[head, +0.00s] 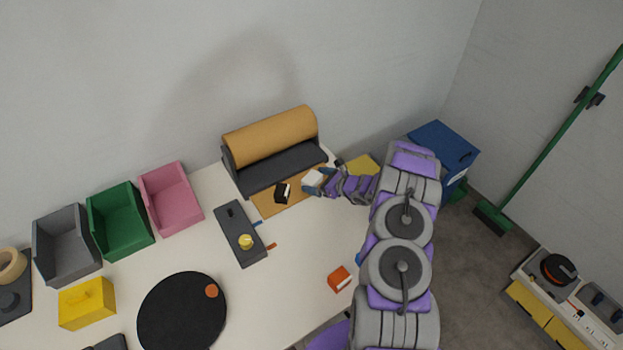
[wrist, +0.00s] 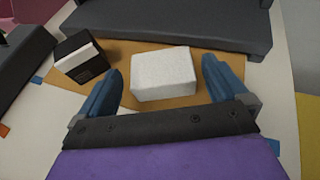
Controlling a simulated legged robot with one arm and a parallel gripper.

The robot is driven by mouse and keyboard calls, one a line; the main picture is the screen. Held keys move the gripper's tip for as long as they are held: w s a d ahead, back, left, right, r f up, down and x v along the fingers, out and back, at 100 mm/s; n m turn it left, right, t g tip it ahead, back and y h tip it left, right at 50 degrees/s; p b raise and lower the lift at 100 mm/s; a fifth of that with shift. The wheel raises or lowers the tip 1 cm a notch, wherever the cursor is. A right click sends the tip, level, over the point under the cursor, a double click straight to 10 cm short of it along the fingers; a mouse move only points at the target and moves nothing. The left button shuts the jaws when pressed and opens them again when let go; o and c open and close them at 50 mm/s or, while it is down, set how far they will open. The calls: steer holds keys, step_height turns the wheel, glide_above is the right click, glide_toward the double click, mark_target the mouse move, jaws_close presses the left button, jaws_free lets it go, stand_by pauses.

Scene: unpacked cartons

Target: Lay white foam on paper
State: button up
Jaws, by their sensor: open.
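The white foam (wrist: 163,74) is a small block lying on the brown paper (wrist: 205,62) in the wrist view. It also shows in the head view (head: 313,177), at the right part of the paper (head: 270,207). My gripper (wrist: 162,82) is open, with one blue finger on each side of the foam and visible gaps between. In the head view my gripper (head: 313,182) is by the foam. The paper lies in front of a dark dispenser (head: 285,170) that holds a large brown roll (head: 270,135).
A black and white box (wrist: 80,56) stands on the paper, left of the foam. A dark tape holder (head: 235,225) is further left. An orange box (head: 339,279) is near the table's front. Pink (head: 170,199), green and grey bins stand left. The table between is clear.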

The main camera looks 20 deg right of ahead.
steer(key=p+v, duration=0.1)
steer(key=v, duration=0.8)
steer(key=shift+s+r, duration=0.1)
steer(key=shift+r, duration=0.1)
steer(key=a+r+n+g+y, duration=0.2)
steer(key=a+r+n, duration=0.2)
steer(key=a+r, duration=0.4)
steer(key=s+a+r+n+g+y, duration=0.1)
steer(key=s+a+r+n+g, duration=0.3)
steer(key=s+a+r+n, duration=0.35)
steer(key=s+a+r+n+g+y, duration=0.1)
steer(key=s+a+r+n+g, duration=0.35)
steer(key=a+r, duration=0.5)
steer(key=s+a+r+n+g+h, duration=0.2)
steer(key=s+n, duration=0.2)
steer(key=s, duration=0.4)
steer(key=s+a+r+n+g+h, duration=0.1)
steer(key=s+a+r+n+h, duration=0.2)
steer(key=s, duration=0.5)
steer(key=s+d+n+h, duration=0.6)
steer(key=s+d, duration=0.4)
steer(key=s, duration=0.4)
steer(key=shift+s+r+h, duration=0.3)
steer(key=shift+s+r, duration=0.05)
